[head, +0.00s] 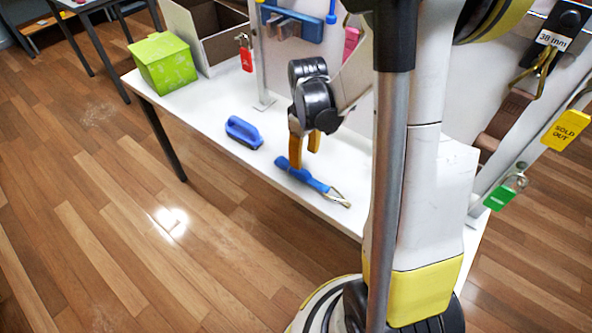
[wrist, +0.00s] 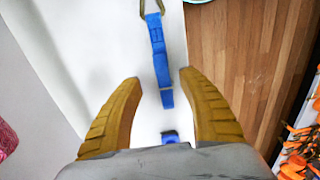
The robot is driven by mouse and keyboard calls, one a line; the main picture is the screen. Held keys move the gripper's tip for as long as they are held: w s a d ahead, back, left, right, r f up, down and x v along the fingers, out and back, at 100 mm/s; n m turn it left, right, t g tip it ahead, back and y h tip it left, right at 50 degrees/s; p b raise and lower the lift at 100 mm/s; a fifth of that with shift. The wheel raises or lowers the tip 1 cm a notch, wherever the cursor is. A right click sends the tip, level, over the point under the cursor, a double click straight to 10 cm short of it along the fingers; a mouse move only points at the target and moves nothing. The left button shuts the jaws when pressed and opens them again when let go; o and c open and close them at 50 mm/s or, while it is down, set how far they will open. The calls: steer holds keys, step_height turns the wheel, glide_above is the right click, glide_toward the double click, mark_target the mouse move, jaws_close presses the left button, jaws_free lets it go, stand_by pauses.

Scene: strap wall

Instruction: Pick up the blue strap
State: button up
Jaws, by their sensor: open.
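The blue strap (head: 305,175) lies on the white table with a metal loop at its right end in the head view. In the wrist view the strap (wrist: 159,60) runs from the top down between my fingers, with its loop at the top. My gripper (head: 304,150) is above the table near the strap's left end. It is open, its two yellow fingers (wrist: 160,85) spread on either side of the strap with clear gaps. A small dark blue piece shows just before the gripper body in the wrist view; I cannot tell whether it belongs to the strap.
A blue block-like object with a dark underside (head: 244,132) lies left of the strap on the white table (head: 200,115). A green box (head: 163,62) and an open cardboard box (head: 215,35) stand farther back. A wall panel with hanging tags and straps rises behind. The table's front edge is close to the strap.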

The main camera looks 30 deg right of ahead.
mark_target(302, 172)
steer(key=f+b, duration=0.1)
steer(key=f, duration=0.1)
steer(key=f+b, duration=0.1)
steer(key=f, duration=0.2)
steer(key=f+b, duration=0.1)
steer(key=f, duration=0.1)
steer(key=shift+w+a+f+b, duration=0.15)
steer(key=shift+a+f+b, duration=0.15)
steer(key=shift+a+f, duration=0.1)
steer(key=shift+r, duration=0.1)
jaws_close()
